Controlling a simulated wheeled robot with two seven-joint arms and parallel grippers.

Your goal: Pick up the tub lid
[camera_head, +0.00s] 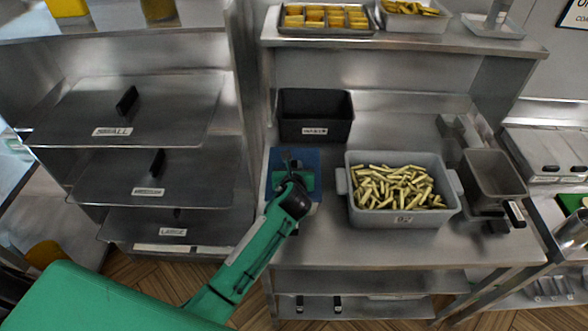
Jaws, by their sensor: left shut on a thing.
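My left gripper (291,163) is at the left end of the steel counter, above a flat blue piece (309,156). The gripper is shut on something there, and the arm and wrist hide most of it. The flat blue piece looks like the tub lid, but I cannot make out its full shape. A grey tub (401,216) of cut fries stands open on the counter to the right of the gripper. My right gripper is not in view.
A black bin (314,134) stands behind the gripper. A grey container (494,174) is at the counter's right. The left rack holds flat metal sheets (170,108) with black handles and size labels. A shelf above the counter carries trays of food (326,32).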

